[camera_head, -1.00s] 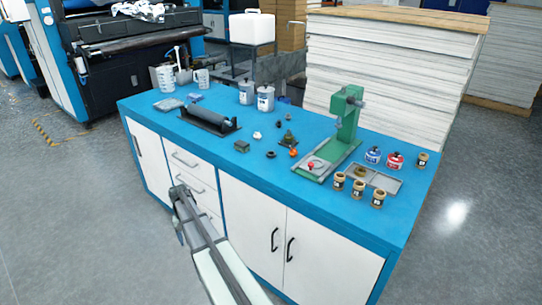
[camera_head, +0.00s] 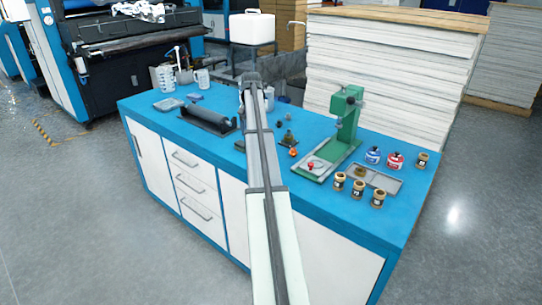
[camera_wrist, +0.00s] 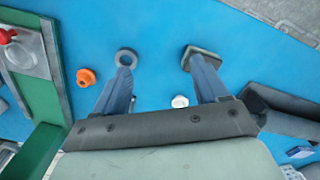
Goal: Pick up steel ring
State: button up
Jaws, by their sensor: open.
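The steel ring (camera_wrist: 118,57) is a small grey ring lying flat on the blue tabletop in the wrist view. In the head view my arm hides it. My gripper (camera_wrist: 160,64) is open, with its two fingers wide apart above the table and nothing between the tips. In the wrist view the left fingertip overlaps the lower edge of the ring; I cannot tell whether they touch. The right fingertip overlaps a small dark square block (camera_wrist: 203,51).
An orange piece (camera_wrist: 86,77) lies left of the ring, and a white piece (camera_wrist: 180,101) lies between the fingers. A green press (camera_head: 348,115) stands to the right. A dark roller (camera_head: 208,118) is on the left. Bottles and jars (camera_head: 372,155) stand far right.

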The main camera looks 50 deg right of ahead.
jog(key=s+d+r+m, duration=0.1)
jog(key=s+d+r, duration=0.3)
jog(key=s+d, duration=0.15)
jog(key=f, duration=0.5)
jog(key=a+f, duration=0.1)
jog(key=f, duration=0.2)
jog(key=shift+s, duration=0.1)
jog(key=shift+w+d+f, duration=0.1)
jog(key=shift+f, duration=1.45)
jog(key=shift+w+d+f, duration=0.1)
jog(key=shift+f, duration=1.4)
jog(key=c, duration=1.2)
jog(key=shift+r, duration=0.1)
